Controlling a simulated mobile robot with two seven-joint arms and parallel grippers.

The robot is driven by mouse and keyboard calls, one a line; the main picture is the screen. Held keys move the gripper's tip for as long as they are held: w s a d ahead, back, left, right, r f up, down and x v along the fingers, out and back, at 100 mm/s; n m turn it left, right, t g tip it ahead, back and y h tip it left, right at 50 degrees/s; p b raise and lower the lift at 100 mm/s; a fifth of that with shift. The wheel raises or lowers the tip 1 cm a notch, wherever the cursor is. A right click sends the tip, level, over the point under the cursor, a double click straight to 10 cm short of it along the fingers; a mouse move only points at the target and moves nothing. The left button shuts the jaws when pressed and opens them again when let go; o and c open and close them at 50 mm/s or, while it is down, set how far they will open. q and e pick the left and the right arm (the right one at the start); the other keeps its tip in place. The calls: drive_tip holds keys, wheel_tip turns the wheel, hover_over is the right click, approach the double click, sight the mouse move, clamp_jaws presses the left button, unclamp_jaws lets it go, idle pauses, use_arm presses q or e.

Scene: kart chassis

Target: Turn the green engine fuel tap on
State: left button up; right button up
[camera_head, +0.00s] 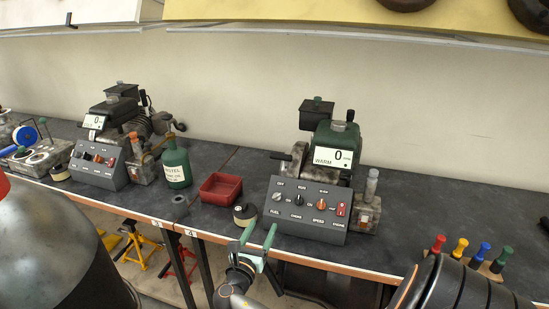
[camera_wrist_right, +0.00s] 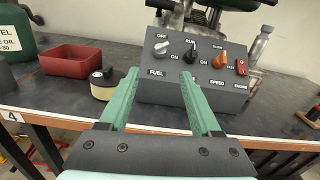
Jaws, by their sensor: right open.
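The green engine (camera_head: 336,138) stands on the bench behind a grey control panel (camera_head: 300,228), with a display reading 0. Its fuel tap (camera_head: 277,197) is the pale grey knob at the panel's left end. In the right wrist view the fuel tap (camera_wrist_right: 161,47) sits between the OFF and FUEL labels; its exact pointing is too small to tell. My right gripper (camera_head: 259,234) is open and empty, in front of the panel's lower left. In the right wrist view its green fingers (camera_wrist_right: 160,75) point at the panel, apart from the knob. My left gripper is not in view.
A black choke knob (camera_wrist_right: 192,51), an orange speed knob (camera_wrist_right: 221,59) and a red switch (camera_wrist_right: 241,67) sit right of the tap. A small round tin (camera_wrist_right: 104,85) and red tray (camera_wrist_right: 76,62) stand left. A second engine (camera_head: 120,110) is farther left.

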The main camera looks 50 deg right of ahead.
sight(275, 198)
drive_tip(key=x, duration=1.2)
drive_tip(key=shift+d+b, duration=0.2)
drive_tip(key=shift+b, duration=0.2)
drive_tip(key=shift+w+a, duration=0.1)
clamp_jaws()
